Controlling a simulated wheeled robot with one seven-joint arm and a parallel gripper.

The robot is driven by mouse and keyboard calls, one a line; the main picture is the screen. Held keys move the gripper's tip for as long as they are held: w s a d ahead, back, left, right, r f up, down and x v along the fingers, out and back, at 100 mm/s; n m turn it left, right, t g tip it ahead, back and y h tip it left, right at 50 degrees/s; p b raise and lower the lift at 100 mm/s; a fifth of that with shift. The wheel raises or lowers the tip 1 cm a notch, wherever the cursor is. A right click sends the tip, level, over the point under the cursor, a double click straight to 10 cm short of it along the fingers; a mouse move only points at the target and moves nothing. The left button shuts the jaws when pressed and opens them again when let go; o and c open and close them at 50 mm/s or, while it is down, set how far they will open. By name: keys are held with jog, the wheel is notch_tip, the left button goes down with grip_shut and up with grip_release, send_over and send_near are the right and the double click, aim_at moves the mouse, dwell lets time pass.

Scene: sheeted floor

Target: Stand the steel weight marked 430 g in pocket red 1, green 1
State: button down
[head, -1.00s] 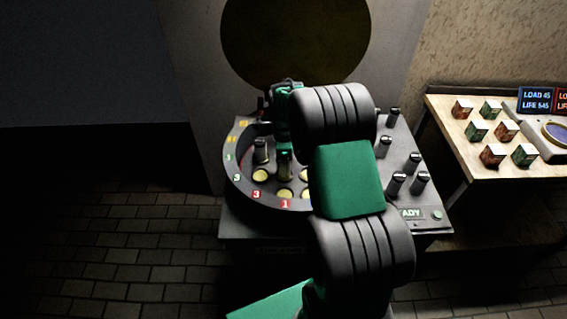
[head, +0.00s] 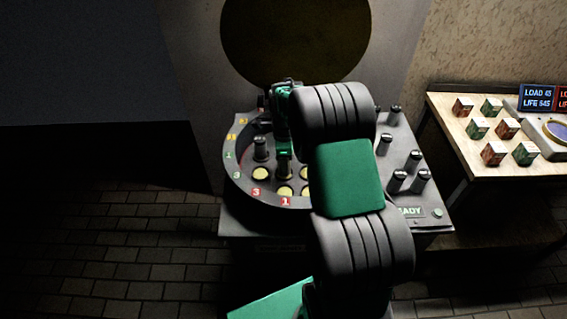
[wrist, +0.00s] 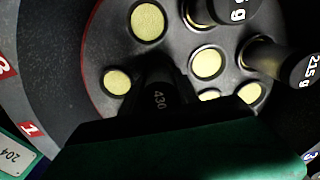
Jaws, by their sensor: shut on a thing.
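My gripper (head: 284,155) is shut on the dark steel weight (head: 284,168), over the round pocketed dish. In the wrist view the same weight (wrist: 158,97) shows the mark 430, upright in the jaws. Its foot is in shadow, so I cannot tell whether it touches a pocket. The dish rim (head: 232,178) carries coloured number tags, among them a red 1 (head: 285,201), a red 3 (head: 256,192) and a green 1 (head: 228,156). An empty yellow-floored pocket (head: 286,191) lies just in front of the held weight. My arm hides the dish's right part.
Another weight (head: 260,148) stands in the dish, left of my gripper. The wrist view shows a weight marked 215 g (wrist: 303,70) close by. Several weights (head: 397,181) stand on the bench's right side. A side table (head: 470,165) holds several small blocks.

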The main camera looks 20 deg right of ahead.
jog(key=shift+f, duration=0.15)
jog(key=c, duration=0.8)
grip_release()
notch_tip(320, 180, up, 7)
jog(key=shift+r+b, duration=0.2)
jog(key=shift+b, duration=0.35)
jog(key=shift+s+a+r, duration=0.1)
jog(key=shift+r, duration=0.35)
jog(key=s+a+r+n+t, duration=0.2)
jog(key=s+a+r+n, duration=0.45)
jog(key=n, duration=0.25)
jog(key=s+a+n, duration=0.1)
jog(key=s+n, duration=0.3)
jog(key=s+a+n+t, duration=0.1)
jog(key=s+a+n, duration=0.1)
jog(key=s+n, duration=0.3)
jog(key=s+a+r+n, duration=0.1)
jog(key=s+n, duration=0.3)
jog(key=shift+s+a+n, duration=0.3)
jog(key=shift+a+n, duration=0.05)
jog(key=shift+n, duration=0.05)
